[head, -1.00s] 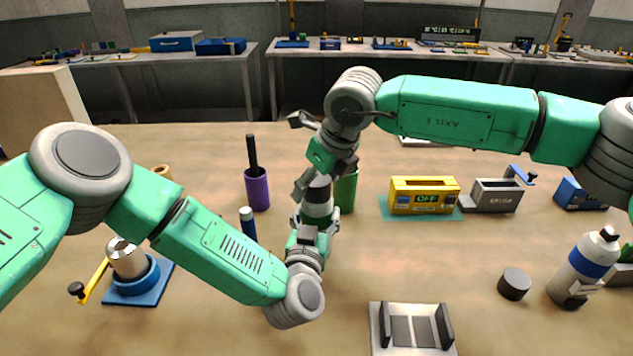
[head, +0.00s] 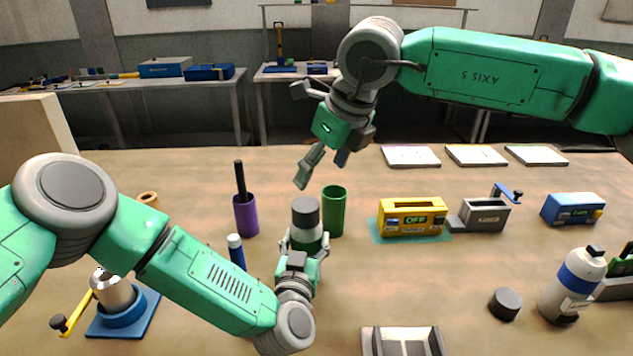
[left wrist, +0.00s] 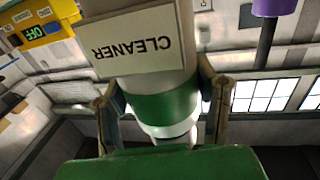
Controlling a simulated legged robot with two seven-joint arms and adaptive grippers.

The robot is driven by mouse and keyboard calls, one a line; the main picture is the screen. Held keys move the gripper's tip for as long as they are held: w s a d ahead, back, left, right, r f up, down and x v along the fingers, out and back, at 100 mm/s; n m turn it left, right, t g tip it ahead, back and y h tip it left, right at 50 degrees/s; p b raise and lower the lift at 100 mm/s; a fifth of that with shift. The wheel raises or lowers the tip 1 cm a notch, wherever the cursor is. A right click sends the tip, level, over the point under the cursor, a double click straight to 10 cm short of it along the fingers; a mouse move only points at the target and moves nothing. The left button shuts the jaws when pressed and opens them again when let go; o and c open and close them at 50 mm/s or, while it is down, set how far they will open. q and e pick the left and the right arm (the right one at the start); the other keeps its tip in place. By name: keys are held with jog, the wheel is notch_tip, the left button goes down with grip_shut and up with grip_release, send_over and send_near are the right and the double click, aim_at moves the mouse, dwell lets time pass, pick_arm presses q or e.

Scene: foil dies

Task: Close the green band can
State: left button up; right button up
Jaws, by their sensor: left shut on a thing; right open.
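The green band can is white with a green band (head: 308,243). It stands upright, and a dark grey cap (head: 305,214) sits on its top; I cannot tell how tightly. My left gripper (head: 304,252) is shut around the can at the band. In the left wrist view, which is upside down, the can's CLEANER label (left wrist: 142,46) shows between the two fingers (left wrist: 163,104); the cap is not clear there. My right gripper (head: 328,167) is open and empty, above the can and apart from the cap. The can's lower part is hidden behind my left gripper in the head view.
A green cup (head: 335,212) stands close right of the can. A purple cup (head: 246,216) and a blue bottle (head: 237,253) stand left. A yellow box (head: 412,217), a blue band can (head: 580,280) and a loose dark cap (head: 505,304) are right. A grey holder (head: 404,341) lies in front.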

pick_arm(q)
jog(key=o, duration=1.8)
jog(key=s, duration=0.4)
jog(key=s+a, duration=0.1)
jog(key=s, duration=0.3)
jog(key=s+a, duration=0.1)
jog(key=s, duration=0.2)
jog(key=shift+s+f, duration=0.1)
jog(key=shift+s, duration=0.3)
